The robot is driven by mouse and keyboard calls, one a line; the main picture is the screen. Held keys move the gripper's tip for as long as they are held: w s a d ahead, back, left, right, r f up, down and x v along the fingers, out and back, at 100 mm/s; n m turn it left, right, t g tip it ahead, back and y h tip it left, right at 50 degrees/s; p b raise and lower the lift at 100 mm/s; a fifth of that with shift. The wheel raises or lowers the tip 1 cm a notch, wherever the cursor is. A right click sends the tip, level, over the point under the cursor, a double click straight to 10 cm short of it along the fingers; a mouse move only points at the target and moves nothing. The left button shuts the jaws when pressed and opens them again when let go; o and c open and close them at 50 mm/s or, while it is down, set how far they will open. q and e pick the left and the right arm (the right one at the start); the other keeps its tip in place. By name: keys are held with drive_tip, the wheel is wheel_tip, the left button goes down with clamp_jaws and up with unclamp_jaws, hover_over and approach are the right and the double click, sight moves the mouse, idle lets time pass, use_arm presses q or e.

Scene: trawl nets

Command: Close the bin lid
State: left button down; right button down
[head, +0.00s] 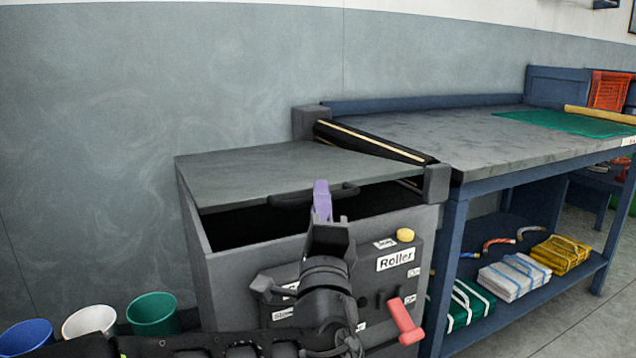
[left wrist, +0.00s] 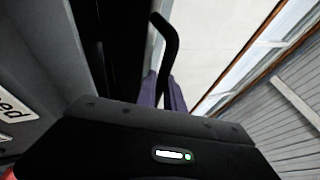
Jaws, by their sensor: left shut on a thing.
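The grey bin (head: 225,268) stands against the wall, with its dark inside showing under the lid. Its flat grey lid (head: 265,172) is part open, the front edge raised above the bin's rim. A black bar handle (head: 288,200) sits at the lid's front edge. My left gripper (head: 321,190), with purple fingers, is at this handle and shut on it. In the left wrist view the handle (left wrist: 168,50) runs up from between the purple fingers (left wrist: 165,95). The fingers hide part of the handle. My right gripper is not in view.
The bin's front panel carries a "Roller" label (head: 395,260), a yellow button (head: 405,235) and a red lever (head: 405,320). A blue workbench (head: 455,260) with a grey top adjoins on the right. Blue, white and green buckets (head: 153,312) stand at lower left.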

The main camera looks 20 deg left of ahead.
use_arm(q)
drive_tip(key=shift+a+f, duration=0.1)
drive_tip(key=shift+a, duration=0.1)
drive_tip(key=c, duration=1.8)
unclamp_jaws()
drive_tip(key=shift+w+f, duration=0.1)
drive_tip(key=shift+w, duration=0.05)
drive_tip(key=o, duration=0.3)
drive_tip(key=shift+o, duration=0.2)
drive_tip(key=shift+d, duration=0.15)
drive_tip(key=v, duration=0.7)
drive_tip(key=shift+s+p, duration=0.4)
drive_tip(key=shift+d, duration=0.1)
